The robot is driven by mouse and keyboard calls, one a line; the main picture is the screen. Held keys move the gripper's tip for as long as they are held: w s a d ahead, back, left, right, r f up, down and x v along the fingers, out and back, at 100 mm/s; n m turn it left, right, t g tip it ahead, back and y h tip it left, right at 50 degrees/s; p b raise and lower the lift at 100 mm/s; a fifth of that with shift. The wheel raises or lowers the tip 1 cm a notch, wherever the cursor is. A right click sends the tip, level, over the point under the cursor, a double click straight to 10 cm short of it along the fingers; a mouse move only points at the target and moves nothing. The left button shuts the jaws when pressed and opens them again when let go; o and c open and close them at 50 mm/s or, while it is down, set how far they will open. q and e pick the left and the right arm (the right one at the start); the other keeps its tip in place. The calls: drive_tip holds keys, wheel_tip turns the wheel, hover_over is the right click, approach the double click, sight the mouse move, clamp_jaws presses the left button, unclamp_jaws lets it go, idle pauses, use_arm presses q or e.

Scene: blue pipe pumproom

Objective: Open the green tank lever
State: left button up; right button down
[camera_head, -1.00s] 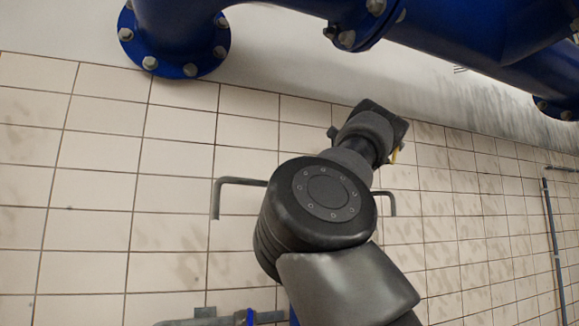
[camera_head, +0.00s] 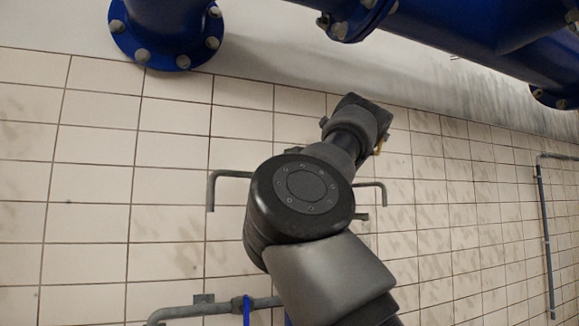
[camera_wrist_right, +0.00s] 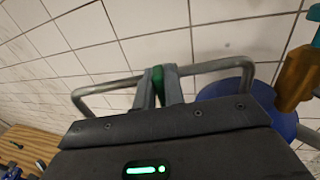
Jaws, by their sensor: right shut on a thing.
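In the right wrist view the green lever (camera_wrist_right: 157,77) shows as a small green piece between the two grey fingers of my right gripper (camera_wrist_right: 160,84). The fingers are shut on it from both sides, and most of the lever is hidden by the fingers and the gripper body. In the head view my right arm reaches up the middle of the picture; its fingers and the green lever are hidden there. My left gripper is not in view.
A bent grey pipe (camera_wrist_right: 210,66) runs behind the fingers. A blue round part (camera_wrist_right: 232,92) and a brass-coloured part (camera_wrist_right: 297,78) are at right. Large blue pipes (camera_head: 440,25) cross above a tiled wall (camera_head: 90,170). Grey piping (camera_head: 190,312) runs at lower left.

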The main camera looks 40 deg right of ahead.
drive_tip(key=shift+f+n+b, duration=0.1)
drive_tip(key=shift+n+b, duration=0.2)
drive_tip(key=shift+b, duration=0.15)
drive_tip(key=shift+a+f+n+b, duration=0.1)
drive_tip(key=shift+a+n+b, duration=0.1)
drive_tip(key=shift+n+b, duration=0.4)
drive_tip(key=shift+a+f+n+b, duration=0.35)
drive_tip(key=shift+n+b, duration=1.55)
drive_tip(key=shift+n, duration=0.75)
drive_tip(key=shift+a+f+n+b, duration=0.3)
drive_tip(key=shift+n+b, duration=1.6)
drive_tip(key=shift+n, duration=0.8)
drive_tip(key=shift+a+f+n+b, duration=0.25)
drive_tip(key=shift+a+n+b, duration=0.1)
drive_tip(key=shift+n+b, duration=1.95)
drive_tip(key=shift+n+p, duration=0.35)
drive_tip(key=shift+n, duration=0.2)
